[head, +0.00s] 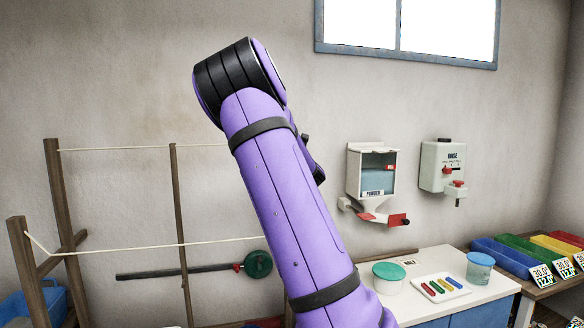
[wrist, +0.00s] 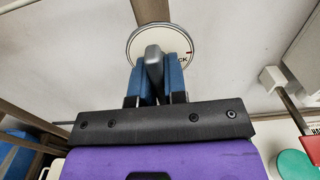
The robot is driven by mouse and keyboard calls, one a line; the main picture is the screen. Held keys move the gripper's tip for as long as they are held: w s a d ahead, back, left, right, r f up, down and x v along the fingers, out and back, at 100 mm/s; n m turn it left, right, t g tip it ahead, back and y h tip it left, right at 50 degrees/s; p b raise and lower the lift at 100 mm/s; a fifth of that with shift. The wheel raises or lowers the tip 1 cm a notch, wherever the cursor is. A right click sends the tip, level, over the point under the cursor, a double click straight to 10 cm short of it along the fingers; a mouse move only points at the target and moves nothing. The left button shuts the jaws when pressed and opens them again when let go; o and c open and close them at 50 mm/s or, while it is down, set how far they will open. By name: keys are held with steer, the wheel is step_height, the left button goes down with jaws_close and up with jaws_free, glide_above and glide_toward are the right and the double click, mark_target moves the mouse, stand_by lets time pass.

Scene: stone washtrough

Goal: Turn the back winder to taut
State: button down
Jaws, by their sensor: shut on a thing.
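The winder shows in the wrist view as a white round dial (wrist: 173,36) with a grey grip bar (wrist: 154,62) across it. Dark letters ending in "CK" and a red mark show at the dial's right side. My gripper (wrist: 157,82) is shut on the grey grip bar, with one blue finger on each side. In the head view my purple arm hides the winder and my gripper. The back cord (head: 120,149) runs from a wooden post to behind my arm and looks nearly straight. The front cord (head: 140,246) is bent near its left post.
Wooden posts (head: 177,200) and a dark bar with a green disc (head: 258,264) stand left of my arm. A powder dispenser (head: 372,172) and a rinse dispenser (head: 441,166) hang on the wall at right. Lidded tubs (head: 388,276) stand on the counter below.

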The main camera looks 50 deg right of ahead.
steer(key=shift+f, duration=0.15)
steer(key=c, duration=1.2)
jaws_free()
steer(key=shift+o, duration=0.2)
steer(key=v, duration=1)
steer(key=shift+s+a, duration=0.3)
